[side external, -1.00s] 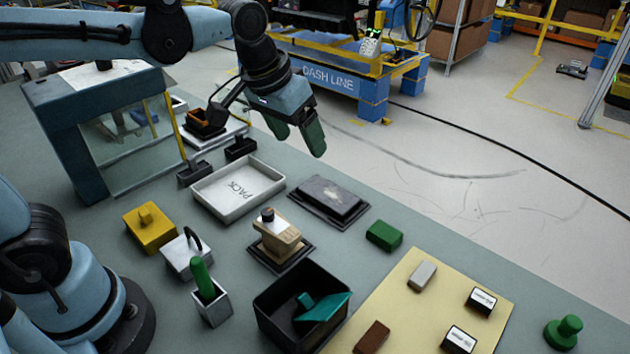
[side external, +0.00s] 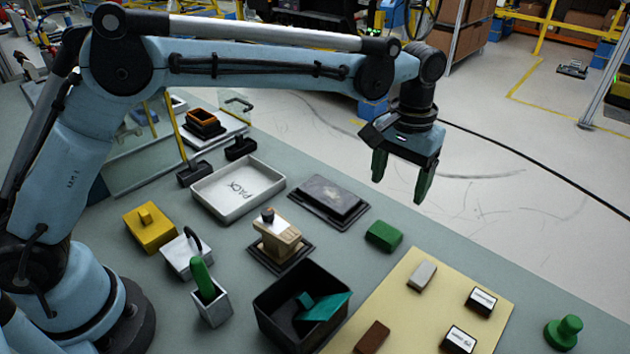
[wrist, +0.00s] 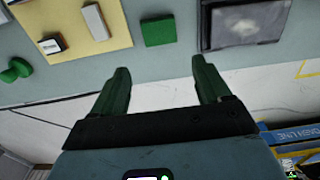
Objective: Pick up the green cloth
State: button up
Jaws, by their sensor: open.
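A teal-green, cloth-like piece (side external: 325,307) lies folded and tilted in a black open bin (side external: 270,318) at the bottom middle of the side view. A darker green block (side external: 383,235) lies on the table beside the tan mat; it also shows in the wrist view (wrist: 158,31). I cannot tell for certain which green item is the cloth. My gripper (side external: 401,176) is open and empty, raised past the table's far edge, well away from the bin. Its two green fingers show apart in the wrist view (wrist: 160,72). The bin is not in the wrist view.
The tan mat (side external: 440,270) carries several small blocks. A dark flat pad (side external: 328,197), white PACK tray (side external: 208,207), wooden stand (side external: 275,238), grey holder with a green-handled item (side external: 212,308) and yellow block (side external: 150,230) surround the bin. A green knob (side external: 563,332) stands at right.

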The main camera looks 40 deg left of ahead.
send_over(387, 230)
jog(key=f, duration=0.5)
jog(key=shift+w+f, duration=0.3)
jog(key=shift+w, duration=0.05)
jog(key=shift+s+f, duration=0.15)
jog(key=shift+f, duration=1.2)
jog(key=shift+s+f, duration=0.15)
jog(key=shift+f, duration=1.2)
jog(key=c, duration=0.8)
jog(key=shift+r, duration=0.15)
jog(key=shift+r, duration=0.55)
notch_tip(387, 230, up, 3)
jog(key=shift+f, duration=0.1)
jog(key=s+d+r, duration=0.7)
jog(key=s, duration=0.2)
jog(key=shift+s, duration=0.3)
